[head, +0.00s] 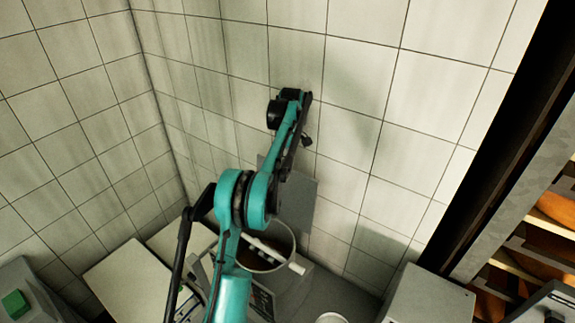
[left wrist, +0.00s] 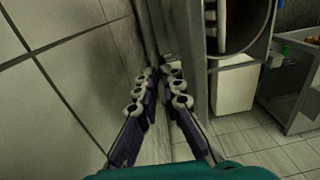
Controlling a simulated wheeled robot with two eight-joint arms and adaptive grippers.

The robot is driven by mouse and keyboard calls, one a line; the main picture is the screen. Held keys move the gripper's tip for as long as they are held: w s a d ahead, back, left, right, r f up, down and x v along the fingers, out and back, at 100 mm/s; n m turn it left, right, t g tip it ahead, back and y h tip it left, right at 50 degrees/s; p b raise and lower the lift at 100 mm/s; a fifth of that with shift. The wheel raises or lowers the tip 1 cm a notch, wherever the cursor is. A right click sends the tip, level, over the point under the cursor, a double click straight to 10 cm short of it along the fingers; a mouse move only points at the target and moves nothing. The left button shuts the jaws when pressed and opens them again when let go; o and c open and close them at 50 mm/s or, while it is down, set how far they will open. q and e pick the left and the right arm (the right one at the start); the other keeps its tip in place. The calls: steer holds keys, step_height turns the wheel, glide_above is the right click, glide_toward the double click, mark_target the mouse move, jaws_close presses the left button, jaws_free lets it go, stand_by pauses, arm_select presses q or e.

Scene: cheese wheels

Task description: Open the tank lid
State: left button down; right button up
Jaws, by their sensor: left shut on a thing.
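The tank (head: 300,270) stands against the tiled wall at the bottom centre of the head view. Its round opening (head: 270,262) shows partly uncovered, with brownish contents and a white bar across the rim. The grey lid (head: 303,195) stands raised behind the opening, close to the wall. My left arm passes in front of the tank and lid and hides part of both. In the left wrist view the fingers of my left gripper (left wrist: 161,74) converge at the edge of the upright lid (left wrist: 182,30) and are shut on it. My right gripper is not in view.
Tiled walls meet in a corner behind and left of the tank. A pale box (head: 125,285) and a grey unit with a green button (head: 14,303) stand left. A grey cabinet (head: 425,297) and shelves with orange-brown cheese wheels (head: 555,210) are right. Floor shows clear in the wrist view.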

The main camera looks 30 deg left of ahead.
arm_select(q)
steer(key=shift+d+f, duration=0.25)
steer(key=shift+f, duration=0.3)
steer(key=shift+d+f, duration=0.2)
steer(key=shift+f, duration=0.35)
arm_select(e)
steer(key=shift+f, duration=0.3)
arm_select(q)
steer(key=c, duration=1.6)
jaws_free()
steer(key=shift+w, duration=0.2)
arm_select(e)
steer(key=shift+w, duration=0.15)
arm_select(q)
steer(key=shift+a, duration=0.1)
step_height(320, 180, up, 13)
steer(key=shift+w, duration=0.25)
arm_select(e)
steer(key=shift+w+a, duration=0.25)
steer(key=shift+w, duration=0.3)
arm_select(q)
steer(key=shift+s, duration=0.1)
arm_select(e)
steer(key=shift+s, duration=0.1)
arm_select(q)
steer(key=shift+a+f, duration=0.1)
steer(key=shift+f, duration=0.05)
